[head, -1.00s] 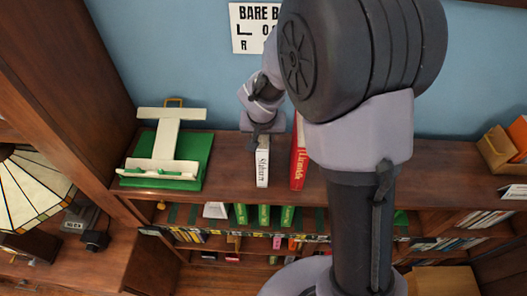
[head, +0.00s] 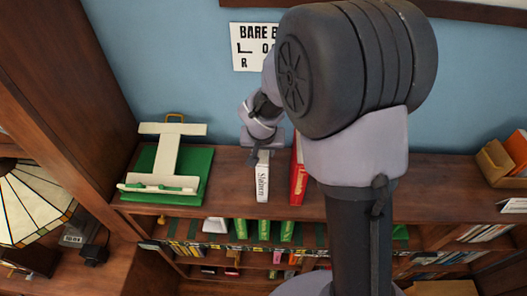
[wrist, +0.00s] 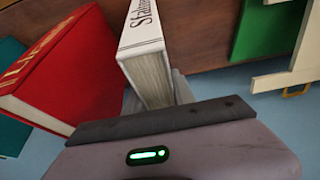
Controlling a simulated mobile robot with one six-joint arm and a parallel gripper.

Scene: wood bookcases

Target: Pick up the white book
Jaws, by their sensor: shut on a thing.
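The white book (head: 262,182) stands upright on top of the wood bookcase, its spine with dark lettering facing me. My gripper (head: 262,152) is at the book's upper back end and is shut on it. In the wrist view the white book (wrist: 145,50) runs down between the jaws of my gripper (wrist: 158,95), with its pale page edges showing. I cannot tell whether the book's bottom touches the bookcase top.
A red book (head: 299,172) stands just right of the white book. A green board with a cream stand (head: 166,160) is to the left. An orange box (head: 498,160) sits far right. Shelves with green books (head: 264,229) are below. A blue wall (head: 180,60) is behind.

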